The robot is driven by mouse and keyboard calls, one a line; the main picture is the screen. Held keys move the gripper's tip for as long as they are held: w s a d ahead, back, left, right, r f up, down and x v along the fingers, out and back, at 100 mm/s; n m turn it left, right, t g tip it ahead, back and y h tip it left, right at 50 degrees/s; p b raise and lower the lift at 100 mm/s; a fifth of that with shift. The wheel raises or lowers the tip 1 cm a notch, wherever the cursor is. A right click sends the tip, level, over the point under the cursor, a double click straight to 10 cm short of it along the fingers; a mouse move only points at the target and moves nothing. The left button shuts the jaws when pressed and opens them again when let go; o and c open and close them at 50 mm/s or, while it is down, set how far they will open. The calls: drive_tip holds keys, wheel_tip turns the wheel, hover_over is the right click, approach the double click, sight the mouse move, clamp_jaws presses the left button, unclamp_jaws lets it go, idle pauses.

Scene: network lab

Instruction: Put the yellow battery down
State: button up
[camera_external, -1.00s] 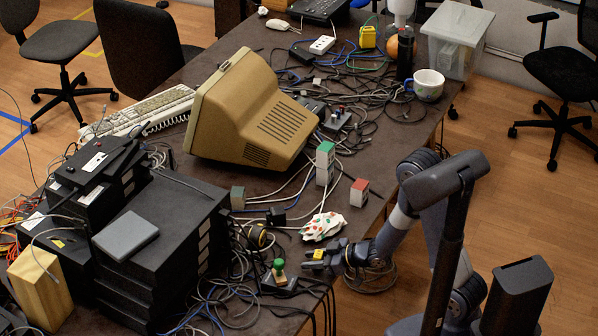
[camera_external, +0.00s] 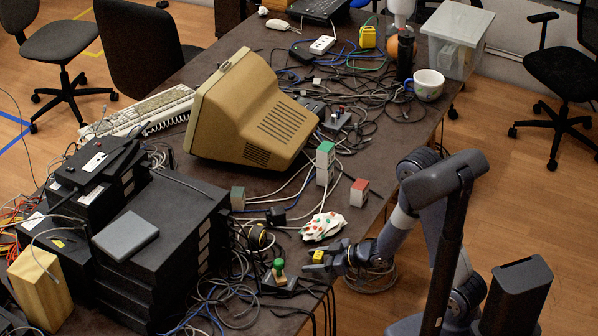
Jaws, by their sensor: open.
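The small yellow battery (camera_external: 318,256) lies on the dark table near its right front edge, just below a white cloth with red and green spots. My gripper (camera_external: 334,258) is open at the battery's right side, low over the table. The battery sits at or just beyond the fingertips; at this size I cannot tell whether a finger still touches it.
The spotted cloth (camera_external: 323,226) lies just behind the battery. A joystick-like device with a green top (camera_external: 278,271) stands to its left. A red and white block (camera_external: 359,192) and stacked green and white blocks (camera_external: 325,163) stand farther back. Cables cover much of the table.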

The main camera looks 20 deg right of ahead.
sight(322, 258)
drive_tip(key=w+r+p+v, duration=0.1)
drive_tip(key=v, duration=0.8)
drive_tip(key=shift+d, duration=0.25)
drive_tip(key=shift+o, duration=0.5)
drive_tip(key=shift+s+d+r, duration=0.2)
drive_tip(key=shift+s+d, duration=0.1)
drive_tip(key=shift+s, duration=0.1)
drive_tip(key=a, duration=0.1)
drive_tip(key=f+b, duration=0.1)
drive_tip(key=a+b, duration=0.1)
drive_tip(key=shift+w+a+f, duration=0.2)
drive_tip(key=shift+w+a, duration=0.15)
drive_tip(key=x, duration=0.3)
drive_tip(key=b+x, duration=0.1)
drive_tip(key=x, duration=0.1)
drive_tip(key=shift+w+a+r, duration=0.2)
drive_tip(key=shift+w+a, duration=0.1)
drive_tip(key=shift+a, duration=0.1)
drive_tip(key=shift+c, duration=0.5)
